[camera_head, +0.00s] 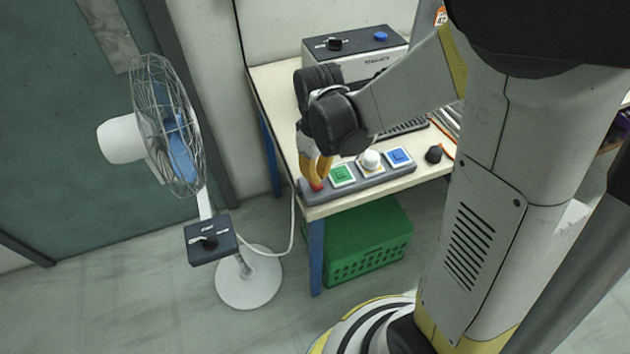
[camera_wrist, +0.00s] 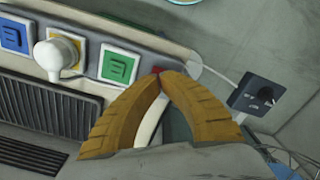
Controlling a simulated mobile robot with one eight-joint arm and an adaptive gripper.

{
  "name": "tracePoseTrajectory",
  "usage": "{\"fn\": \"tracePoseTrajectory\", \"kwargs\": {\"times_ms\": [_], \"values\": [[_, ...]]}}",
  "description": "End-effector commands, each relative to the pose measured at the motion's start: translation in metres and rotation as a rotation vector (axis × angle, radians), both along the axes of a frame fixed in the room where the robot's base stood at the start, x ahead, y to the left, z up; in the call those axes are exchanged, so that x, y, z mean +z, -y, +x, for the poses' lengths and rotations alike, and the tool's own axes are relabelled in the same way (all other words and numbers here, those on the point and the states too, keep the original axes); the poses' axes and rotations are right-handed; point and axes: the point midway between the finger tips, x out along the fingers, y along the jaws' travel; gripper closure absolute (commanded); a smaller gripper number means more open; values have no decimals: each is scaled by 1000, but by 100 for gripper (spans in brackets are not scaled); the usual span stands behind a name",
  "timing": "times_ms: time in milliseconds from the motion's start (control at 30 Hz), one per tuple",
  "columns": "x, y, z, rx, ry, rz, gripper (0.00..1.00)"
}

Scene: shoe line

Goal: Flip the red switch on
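The red switch (camera_head: 317,186) is at the left end of the grey power strip (camera_head: 385,180) on the table's front edge. Only a small bit of it shows; my fingertips hide the rest, so its position cannot be read. In the wrist view the red switch (camera_wrist: 157,70) peeks out just beyond the tips. My gripper (camera_head: 316,178) has yellow-orange fingers and points down at it. In the wrist view my gripper (camera_wrist: 161,76) has its tips together, at or very near the switch; contact is unclear.
The strip carries a green socket (camera_head: 342,175), a white plug (camera_head: 370,160) and a blue socket (camera_head: 399,156). A fan (camera_head: 170,135) stands left on the floor. A green crate (camera_head: 370,245) is under the table. A dark-topped box (camera_head: 355,42) stands behind my arm.

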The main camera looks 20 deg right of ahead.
Motion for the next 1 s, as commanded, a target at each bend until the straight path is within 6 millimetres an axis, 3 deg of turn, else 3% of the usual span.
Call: {"fn": "tracePoseTrajectory", "kwargs": {"times_ms": [1000], "values": [[-13, 0, 0, 0, 0, 0, 100]]}}
